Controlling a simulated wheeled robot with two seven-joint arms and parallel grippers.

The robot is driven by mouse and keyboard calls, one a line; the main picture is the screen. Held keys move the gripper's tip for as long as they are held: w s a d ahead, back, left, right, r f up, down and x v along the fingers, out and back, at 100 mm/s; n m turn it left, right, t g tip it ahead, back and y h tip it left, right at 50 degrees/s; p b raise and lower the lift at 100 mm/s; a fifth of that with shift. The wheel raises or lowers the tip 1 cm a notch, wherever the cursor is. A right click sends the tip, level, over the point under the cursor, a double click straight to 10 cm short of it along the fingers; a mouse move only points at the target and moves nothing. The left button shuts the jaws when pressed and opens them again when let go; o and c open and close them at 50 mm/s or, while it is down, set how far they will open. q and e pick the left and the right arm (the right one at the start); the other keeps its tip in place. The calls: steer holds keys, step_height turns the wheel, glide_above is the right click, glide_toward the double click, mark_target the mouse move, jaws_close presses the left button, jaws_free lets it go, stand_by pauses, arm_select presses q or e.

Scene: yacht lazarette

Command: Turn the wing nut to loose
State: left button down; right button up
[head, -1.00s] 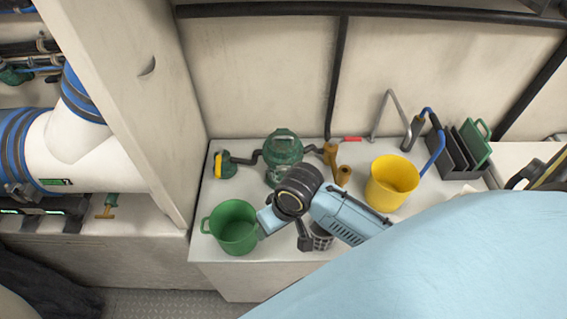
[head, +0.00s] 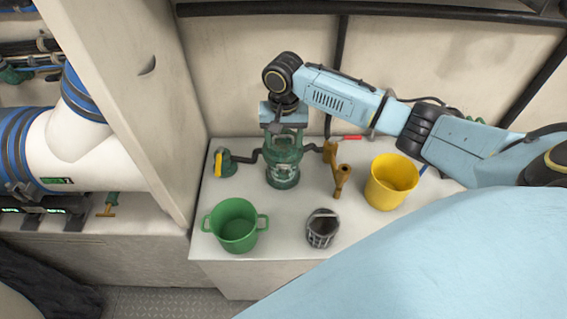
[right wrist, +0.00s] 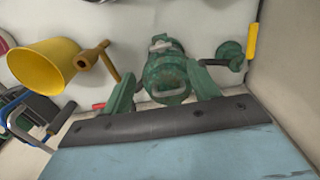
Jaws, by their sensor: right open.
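A green strainer (head: 283,165) with a clear body stands upright on the white counter, with pipes to both sides. My right gripper (head: 284,128) is over its top, pointing down, and hides the top in the head view. In the right wrist view, two green fingers (right wrist: 164,90) stand apart on either side of the strainer's green lid (right wrist: 165,72). My left gripper is out of view.
A green pot (head: 235,226), a dark mesh cup (head: 322,229) and a yellow bucket (head: 391,182) stand on the counter. A brass fitting (head: 341,178) and a valve with a yellow handle (head: 222,163) flank the strainer. A wall panel rises at left.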

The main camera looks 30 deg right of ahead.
mark_target(284, 164)
step_height(284, 164, down, 11)
steer(key=shift+r+b, duration=0.2)
steer(key=shift+b, duration=0.35)
steer(key=c, duration=1)
steer(key=shift+r, duration=0.1)
steer(key=shift+n+p, duration=1.15)
steer(key=shift+n, duration=0.35)
steer(key=shift+n+p, duration=0.6)
steer(key=shift+n, duration=1)
